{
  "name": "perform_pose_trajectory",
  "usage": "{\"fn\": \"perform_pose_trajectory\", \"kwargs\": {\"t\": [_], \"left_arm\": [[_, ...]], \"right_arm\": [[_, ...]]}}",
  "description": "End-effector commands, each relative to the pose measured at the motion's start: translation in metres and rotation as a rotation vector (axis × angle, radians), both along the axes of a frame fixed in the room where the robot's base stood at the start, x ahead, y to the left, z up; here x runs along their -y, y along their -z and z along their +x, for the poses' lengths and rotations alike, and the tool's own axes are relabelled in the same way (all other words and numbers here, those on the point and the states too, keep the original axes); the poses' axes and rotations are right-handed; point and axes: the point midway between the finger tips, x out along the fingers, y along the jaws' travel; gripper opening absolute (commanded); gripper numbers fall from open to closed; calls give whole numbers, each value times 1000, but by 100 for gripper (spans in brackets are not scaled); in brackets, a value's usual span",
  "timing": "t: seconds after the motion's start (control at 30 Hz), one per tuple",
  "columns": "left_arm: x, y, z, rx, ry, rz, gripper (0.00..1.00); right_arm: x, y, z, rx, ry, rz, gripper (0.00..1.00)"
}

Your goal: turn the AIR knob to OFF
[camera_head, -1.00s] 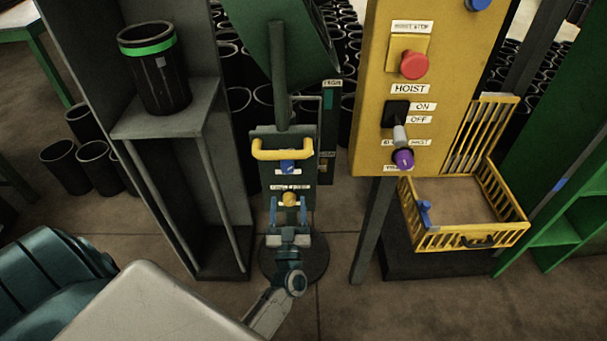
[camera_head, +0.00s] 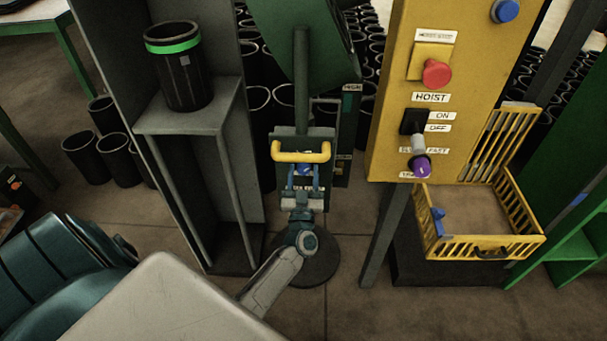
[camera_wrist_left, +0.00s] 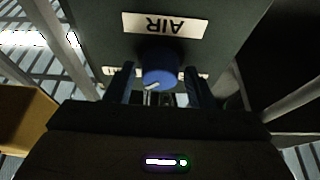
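The AIR knob (camera_wrist_left: 160,68) is blue and round with a pale pointer mark, below the upside-down AIR label (camera_wrist_left: 165,25) in the left wrist view. In the head view the blue knob (camera_head: 303,170) sits on a dark panel just under a yellow handle. My left gripper (camera_head: 303,182) is at the panel. Its two fingers (camera_wrist_left: 160,88) stand on either side of the knob, with a visible gap on both sides. The small labels behind the knob are mostly hidden, so its setting cannot be read. My right gripper is not in view.
The yellow bar handle (camera_head: 301,152) is close above the gripper. A yellow HOIST panel (camera_head: 395,140) with a red button and a purple knob stands to the right, a yellow basket (camera_head: 490,247) beside it. A grey stand (camera_head: 190,120) holding a black sleeve is at the left.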

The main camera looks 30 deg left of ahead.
Motion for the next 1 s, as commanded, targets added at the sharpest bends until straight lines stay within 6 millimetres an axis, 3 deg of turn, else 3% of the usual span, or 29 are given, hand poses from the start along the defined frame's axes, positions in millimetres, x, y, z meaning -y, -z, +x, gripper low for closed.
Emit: {"fn": "perform_pose_trajectory", "kwargs": {"t": [0.03, 0.17, 0.6, 1.0], "left_arm": [[0, 0, 0, 0, 0, 0, 39], [0, 0, 0, 0, 0, 0, 14], [1, -1, 0, 47, 0, -76, 14], [3, -2, 1, 221, -1, -362, 14]], "right_arm": [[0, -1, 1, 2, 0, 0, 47], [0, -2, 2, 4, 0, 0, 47], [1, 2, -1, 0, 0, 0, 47], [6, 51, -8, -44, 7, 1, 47]]}}
